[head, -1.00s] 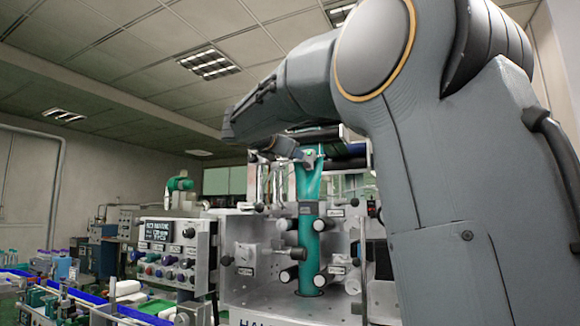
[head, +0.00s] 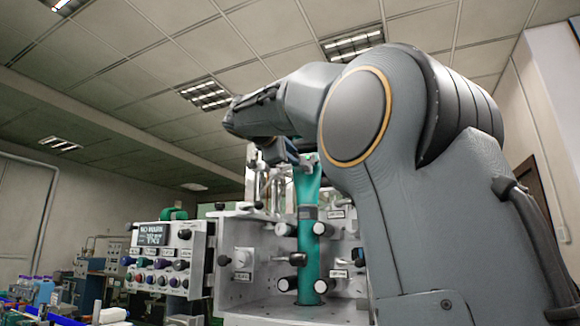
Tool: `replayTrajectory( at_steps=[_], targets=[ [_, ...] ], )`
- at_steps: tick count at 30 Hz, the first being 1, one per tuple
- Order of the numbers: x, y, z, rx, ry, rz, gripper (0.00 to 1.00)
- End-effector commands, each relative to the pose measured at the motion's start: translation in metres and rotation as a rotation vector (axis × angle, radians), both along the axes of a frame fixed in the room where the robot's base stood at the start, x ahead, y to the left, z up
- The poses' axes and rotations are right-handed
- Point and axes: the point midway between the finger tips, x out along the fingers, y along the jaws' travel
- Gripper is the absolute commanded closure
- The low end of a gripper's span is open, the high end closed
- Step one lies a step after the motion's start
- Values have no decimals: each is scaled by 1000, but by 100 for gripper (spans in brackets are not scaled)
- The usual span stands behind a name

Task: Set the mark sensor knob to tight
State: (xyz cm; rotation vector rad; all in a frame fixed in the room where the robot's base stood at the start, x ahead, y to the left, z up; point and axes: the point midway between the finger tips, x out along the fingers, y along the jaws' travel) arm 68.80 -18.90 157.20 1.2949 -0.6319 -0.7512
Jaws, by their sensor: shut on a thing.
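My gripper (head: 301,160) is at the end of my grey arm, small and partly hidden by my wrist, near the top of the green sleeve (head: 306,194). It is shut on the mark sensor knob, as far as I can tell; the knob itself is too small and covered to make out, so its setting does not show. The control panel (head: 200,244) stands left of the machine, with a small screen (head: 152,234) that seems to read "NO MARK". Rows of coloured knobs and buttons sit below the screen.
At the lower left are blue bottles (head: 44,292) and a cluttered bench. My arm covers much of the right side.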

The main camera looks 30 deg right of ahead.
Motion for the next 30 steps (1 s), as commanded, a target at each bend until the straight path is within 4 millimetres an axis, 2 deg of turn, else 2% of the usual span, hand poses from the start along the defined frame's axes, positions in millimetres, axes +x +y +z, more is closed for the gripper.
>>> replayTrajectory(
  at_steps=[30],
  targets=[
    [1, 0, -3, 561, -718, -1, 98]
  ],
)
